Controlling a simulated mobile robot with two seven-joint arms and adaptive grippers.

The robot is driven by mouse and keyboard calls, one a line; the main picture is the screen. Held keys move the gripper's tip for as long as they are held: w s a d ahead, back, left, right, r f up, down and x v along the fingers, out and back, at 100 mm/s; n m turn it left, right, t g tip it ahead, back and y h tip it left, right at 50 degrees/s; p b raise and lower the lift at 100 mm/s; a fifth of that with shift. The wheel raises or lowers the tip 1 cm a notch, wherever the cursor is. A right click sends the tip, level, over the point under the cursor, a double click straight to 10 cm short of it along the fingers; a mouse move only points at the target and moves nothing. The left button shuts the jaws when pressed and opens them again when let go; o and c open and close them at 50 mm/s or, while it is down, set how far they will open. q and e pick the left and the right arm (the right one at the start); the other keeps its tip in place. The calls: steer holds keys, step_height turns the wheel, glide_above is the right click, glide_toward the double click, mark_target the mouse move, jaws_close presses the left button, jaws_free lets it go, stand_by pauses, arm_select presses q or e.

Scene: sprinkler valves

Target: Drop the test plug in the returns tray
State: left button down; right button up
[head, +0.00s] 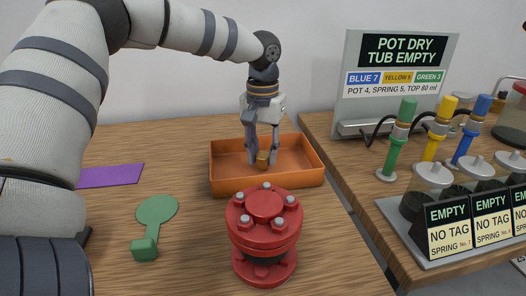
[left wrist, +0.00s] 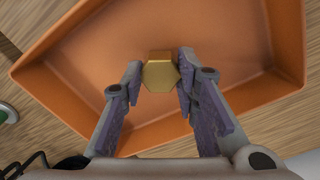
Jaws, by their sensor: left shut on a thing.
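The test plug (head: 263,158) is a small brass piece with a hexagonal face. My left gripper (head: 262,160) is shut on it and holds it over the orange tray (head: 225,183). In the left wrist view the plug (left wrist: 161,74) sits between the two fingertips of the gripper (left wrist: 158,82). The tray's floor (left wrist: 100,60) and walls lie behind it. I cannot tell whether the plug touches the tray floor. My right gripper does not show.
A red bolted valve (head: 265,230) stands in front of the tray. A green paddle-shaped piece (head: 156,212) and a purple mat (head: 112,176) lie to the left. Across a gap, another table holds a sign (head: 392,80), coloured fittings (head: 436,130) and jars with "EMPTY" cards (head: 450,225).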

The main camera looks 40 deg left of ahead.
mark_target(263, 155)
arm_select(q)
steer(key=shift+f, duration=0.2)
steer(key=c, duration=1.2)
jaws_free()
steer(key=shift+c, duration=0.2)
step_height(263, 155, up, 12)
steer(key=shift+r, duration=0.2)
steer(key=shift+f, duration=0.1)
